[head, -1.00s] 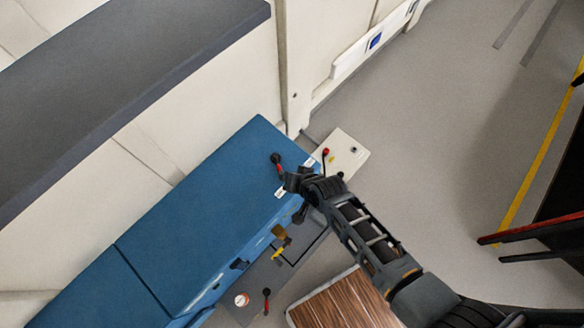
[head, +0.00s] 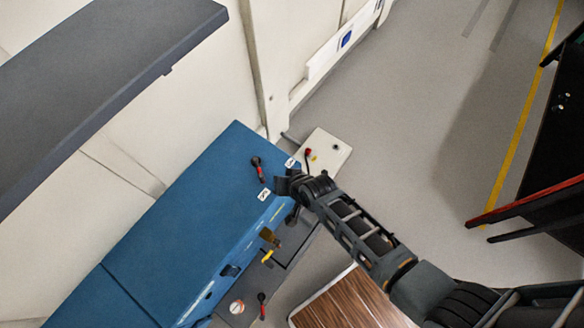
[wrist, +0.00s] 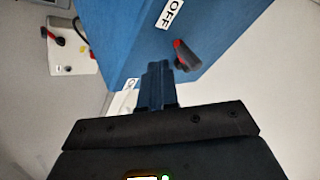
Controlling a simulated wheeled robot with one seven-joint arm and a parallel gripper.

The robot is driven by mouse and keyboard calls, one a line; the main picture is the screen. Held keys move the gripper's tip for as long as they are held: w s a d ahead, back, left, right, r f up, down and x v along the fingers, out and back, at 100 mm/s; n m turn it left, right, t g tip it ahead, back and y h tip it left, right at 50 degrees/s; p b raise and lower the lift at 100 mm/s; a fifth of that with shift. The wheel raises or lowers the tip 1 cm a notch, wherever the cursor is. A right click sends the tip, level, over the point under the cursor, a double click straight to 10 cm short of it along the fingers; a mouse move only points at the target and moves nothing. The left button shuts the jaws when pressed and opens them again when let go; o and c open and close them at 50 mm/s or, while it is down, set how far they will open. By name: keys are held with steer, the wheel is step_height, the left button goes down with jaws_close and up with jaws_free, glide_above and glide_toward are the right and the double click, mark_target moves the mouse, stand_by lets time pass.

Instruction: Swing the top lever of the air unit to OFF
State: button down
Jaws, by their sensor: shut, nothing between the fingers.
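The air unit (head: 190,200) is a long blue cabinet. Its top lever (head: 257,170), black and red, lies on the top face near the right end, its length pointing roughly toward the nearer white label (head: 264,195). The wrist view shows the lever (wrist: 185,55) beside the OFF label (wrist: 169,14), with the ON label (wrist: 130,85) lower left, partly hidden. A second label (head: 290,162) shows in the head view. My gripper (head: 281,186) is shut and empty near the cabinet's corner, between the labels, apart from the lever. Its fingers (wrist: 157,75) are together in the wrist view.
A pale panel (head: 328,160) with a red-tipped lever (head: 308,153) is beyond the corner. Yellow (head: 267,256) and red (head: 262,298) handles are on the front side. A wooden surface (head: 350,300) is below my arm. Grey floor is open to the right.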

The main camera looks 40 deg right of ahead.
steer(key=s+a+r, duration=0.2)
steer(key=s+r, duration=0.4)
steer(key=r, duration=0.2)
steer(key=shift+p, duration=0.45)
steer(key=shift+s, duration=0.15)
